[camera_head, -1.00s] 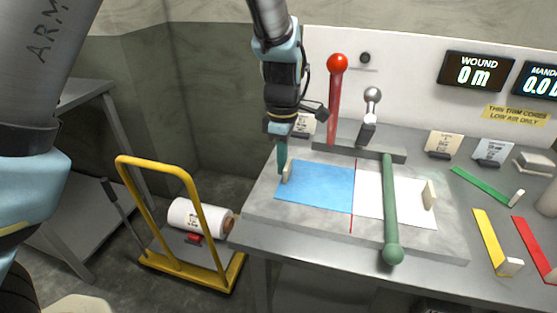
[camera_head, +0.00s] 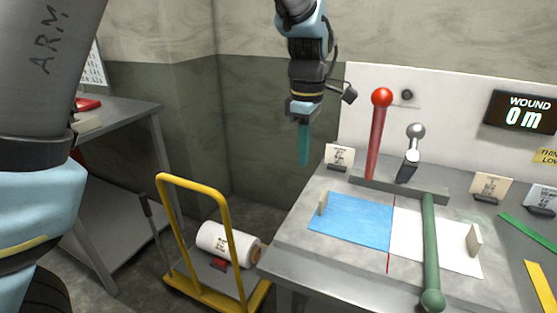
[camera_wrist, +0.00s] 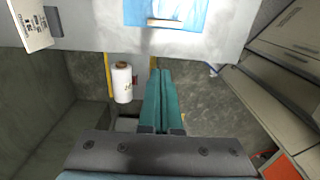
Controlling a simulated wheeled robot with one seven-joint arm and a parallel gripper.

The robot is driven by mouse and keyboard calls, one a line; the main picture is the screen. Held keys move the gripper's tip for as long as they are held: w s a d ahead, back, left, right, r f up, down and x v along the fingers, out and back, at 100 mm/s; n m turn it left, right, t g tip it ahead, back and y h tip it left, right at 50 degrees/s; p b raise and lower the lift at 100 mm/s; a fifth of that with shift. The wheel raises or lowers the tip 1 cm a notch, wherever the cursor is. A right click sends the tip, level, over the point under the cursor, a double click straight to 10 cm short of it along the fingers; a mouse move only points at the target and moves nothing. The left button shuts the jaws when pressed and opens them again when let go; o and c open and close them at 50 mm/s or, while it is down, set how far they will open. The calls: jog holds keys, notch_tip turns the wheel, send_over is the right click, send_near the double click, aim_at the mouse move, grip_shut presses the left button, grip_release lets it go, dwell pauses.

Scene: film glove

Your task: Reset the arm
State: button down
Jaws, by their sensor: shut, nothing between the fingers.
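My gripper (camera_head: 304,160) hangs from my arm in the upper middle of the head view, its teal fingers pointing down. The fingers are shut with nothing between them. The gripper is in the air, left of the grey work table (camera_head: 290,257) and clear of it. In the wrist view the shut fingers (camera_wrist: 160,75) point toward the gap beside the table, with the floor below them.
A yellow trolley (camera_head: 166,215) carrying a white roll (camera_head: 215,236) stands left of the table. On the table are a blue sheet (camera_head: 350,222), a green bar (camera_head: 430,250), a red-knobbed lever (camera_head: 377,135) and a silver-knobbed lever (camera_head: 413,150). A grey side bench (camera_head: 120,112) stands at left.

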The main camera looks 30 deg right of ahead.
jog(key=w+a+f+m, duration=0.1)
jog(key=w+a+m, duration=0.1)
jog(key=w+a, duration=0.65)
jog(key=w+a+f+m, duration=0.1)
jog(key=w+a, duration=0.3)
jog(key=a, duration=0.9)
jog(key=s+a+f+m, duration=0.1)
jog(key=s+a+m, duration=0.1)
jog(key=a, duration=0.8)
jog(key=s+a+f+m+t, duration=0.1)
jog(key=s+a+m, duration=0.1)
jog(key=a, duration=0.9)
jog(key=shift+f+m+t, duration=0.3)
jog(key=shift+f+m, duration=0.05)
jog(key=shift+m, duration=0.05)
jog(key=shift+w, duration=0.15)
